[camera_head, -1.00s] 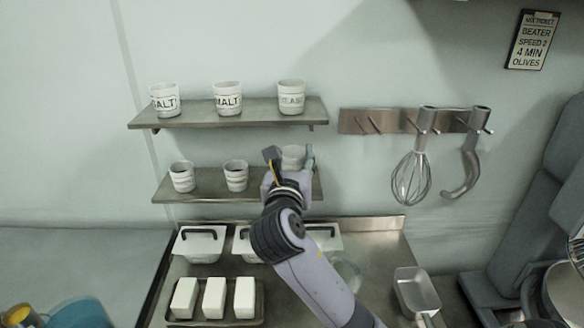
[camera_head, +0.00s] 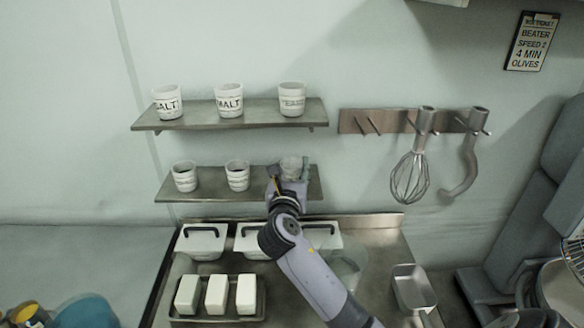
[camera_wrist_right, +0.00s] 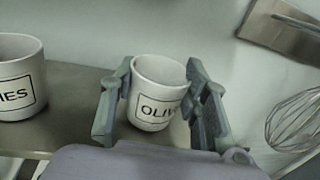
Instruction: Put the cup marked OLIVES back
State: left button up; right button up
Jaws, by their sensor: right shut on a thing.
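My right gripper (camera_head: 290,178) is shut on this cup, one finger on each side. The cup's base is at the shelf, but I cannot tell whether it touches. My left gripper is not in view.
Two other cups (camera_head: 185,177) (camera_head: 237,176) stand left on the lower shelf; the nearer one's label ends in "ES" in the wrist view. Three cups stand on the upper shelf (camera_head: 200,118). A whisk (camera_head: 410,178) and a hook (camera_head: 466,160) hang to the right.

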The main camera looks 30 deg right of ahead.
jog(key=shift+f, duration=0.1)
jog(key=o, duration=1.1)
jog(key=shift+s+a, duration=0.15)
jog(key=shift+s, duration=0.05)
jog(key=b+v, duration=0.2)
jog(key=v, duration=0.9)
jog(key=shift+s+a, duration=0.2)
jog(key=shift+s, duration=0.05)
